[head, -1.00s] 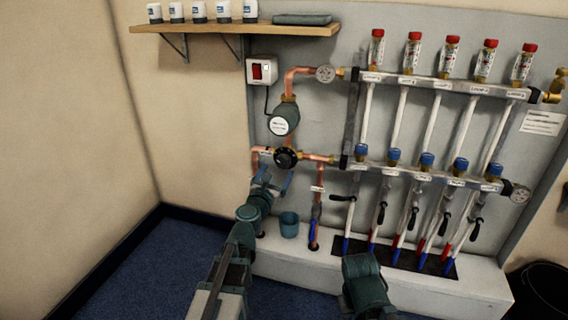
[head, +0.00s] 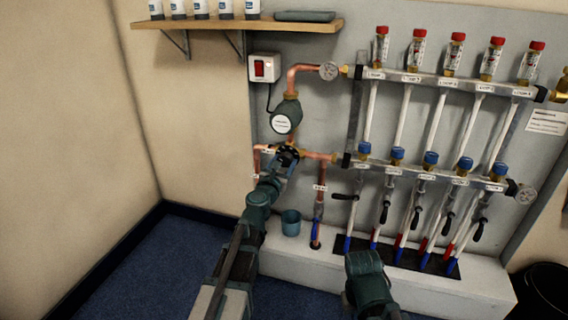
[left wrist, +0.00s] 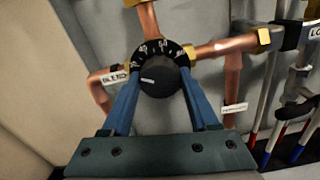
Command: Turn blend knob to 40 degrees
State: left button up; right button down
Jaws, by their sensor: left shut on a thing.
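The blend knob (left wrist: 158,76) is a round black knob with a white pointer line and a black dial with white marks behind it. In the left wrist view its pointer line lies nearly level. A white "BLEND" label (left wrist: 114,79) is to its left. My left gripper (left wrist: 158,92) is shut on the knob, with one blue finger on each side. In the head view my left gripper (head: 284,160) reaches up to the valve and hides most of the knob.
Copper pipes (head: 320,156) run from the valve to the manifold. The green pump (head: 286,117) is just above. Flow meters and blue caps (head: 431,158) fill the right side.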

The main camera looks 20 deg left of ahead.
pick_arm(q)
jog(key=shift+c, duration=1)
jog(key=m, duration=0.3)
jog(key=shift+m, duration=2.4)
jog(key=o, duration=1.4)
jog(key=shift+c, duration=0.2)
jog(key=shift+s, duration=0.15)
